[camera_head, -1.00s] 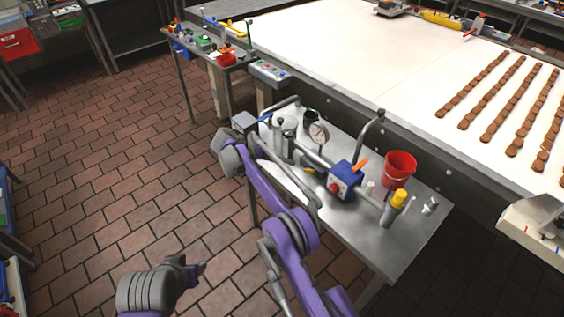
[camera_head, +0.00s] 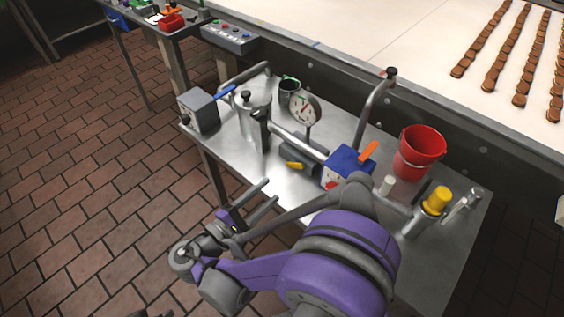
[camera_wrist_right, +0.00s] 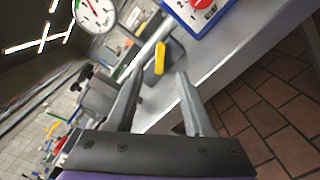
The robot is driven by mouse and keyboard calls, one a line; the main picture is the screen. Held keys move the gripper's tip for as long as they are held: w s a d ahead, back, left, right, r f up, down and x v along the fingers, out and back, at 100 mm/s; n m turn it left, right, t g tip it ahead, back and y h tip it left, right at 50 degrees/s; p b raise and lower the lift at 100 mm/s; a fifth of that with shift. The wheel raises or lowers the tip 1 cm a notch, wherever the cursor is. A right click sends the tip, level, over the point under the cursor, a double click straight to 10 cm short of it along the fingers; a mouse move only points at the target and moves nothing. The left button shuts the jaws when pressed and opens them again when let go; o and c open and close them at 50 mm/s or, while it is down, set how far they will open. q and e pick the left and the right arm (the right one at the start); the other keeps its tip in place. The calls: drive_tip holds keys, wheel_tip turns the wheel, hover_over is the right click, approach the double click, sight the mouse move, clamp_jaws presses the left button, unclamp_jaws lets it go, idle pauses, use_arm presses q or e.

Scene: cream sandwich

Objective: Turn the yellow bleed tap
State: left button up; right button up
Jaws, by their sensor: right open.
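The yellow bleed tap (camera_head: 295,165) is a small yellow lever on a dark grey block on the steel bench, below the pressure gauge. In the right wrist view the yellow lever (camera_wrist_right: 161,57) shows just beyond the gap between my fingertips. My right gripper (camera_head: 271,191) is open and empty at the bench's front edge, to the lower left of the tap and apart from it. Its two fingers (camera_wrist_right: 157,75) stand spread in the wrist view. My left gripper does not show; only a dark sliver of my arm is at the bottom edge.
A red bucket (camera_head: 419,153) and a yellow-capped cylinder (camera_head: 437,200) are to the right. Open floor lies left.

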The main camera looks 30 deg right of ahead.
sight(298, 167)
drive_tip(key=shift+d, duration=0.45)
drive_tip(key=x, duration=1)
drive_tip(key=shift+r, duration=0.15)
drive_tip(key=shift+c, duration=0.3)
clamp_jaws()
